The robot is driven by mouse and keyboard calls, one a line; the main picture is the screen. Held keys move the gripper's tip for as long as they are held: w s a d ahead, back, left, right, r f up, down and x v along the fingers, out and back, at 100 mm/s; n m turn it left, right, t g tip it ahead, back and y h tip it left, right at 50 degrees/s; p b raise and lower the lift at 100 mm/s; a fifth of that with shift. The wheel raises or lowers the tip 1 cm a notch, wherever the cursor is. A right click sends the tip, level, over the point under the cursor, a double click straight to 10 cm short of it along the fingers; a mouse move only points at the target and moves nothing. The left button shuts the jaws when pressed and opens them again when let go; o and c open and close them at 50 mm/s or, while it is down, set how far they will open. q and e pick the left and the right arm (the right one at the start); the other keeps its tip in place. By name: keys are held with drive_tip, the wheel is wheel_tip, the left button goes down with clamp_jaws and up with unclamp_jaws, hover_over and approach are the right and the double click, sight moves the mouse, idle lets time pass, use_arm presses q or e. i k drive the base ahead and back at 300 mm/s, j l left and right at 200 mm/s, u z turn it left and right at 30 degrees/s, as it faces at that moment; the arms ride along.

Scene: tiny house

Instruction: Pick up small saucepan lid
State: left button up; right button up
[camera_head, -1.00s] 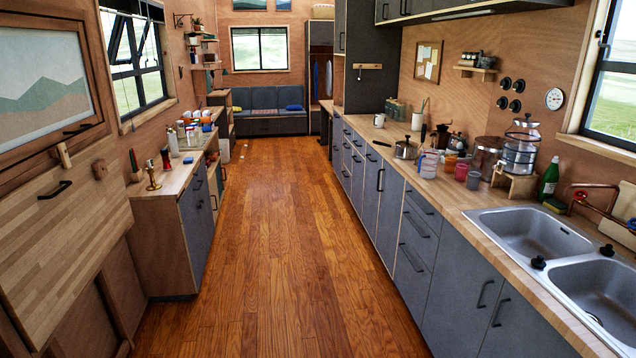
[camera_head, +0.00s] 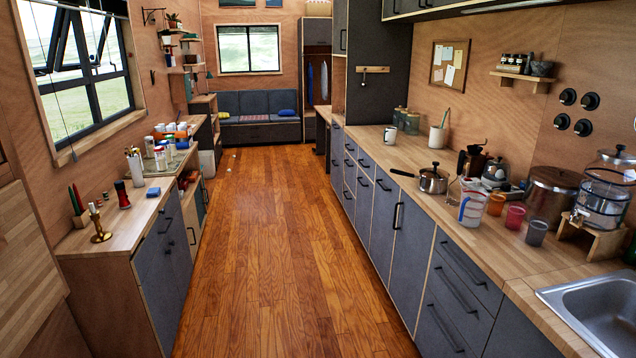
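A small saucepan (camera_head: 431,184) stands on the right-hand wooden counter, with its long dark handle pointing left. Its metal lid (camera_head: 434,172) sits on top, with a small dark knob. Neither of my grippers shows in the camera_head view.
The right counter (camera_head: 459,219) also holds a coffee grinder (camera_head: 472,160), a measuring cup (camera_head: 471,209), several coloured cups, a large metal pot (camera_head: 551,196), a water dispenser (camera_head: 601,202) and a sink (camera_head: 600,310). A left counter (camera_head: 120,222) carries jars.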

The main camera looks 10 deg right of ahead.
sight(435, 173)
drive_tip(key=i, duration=1.7)
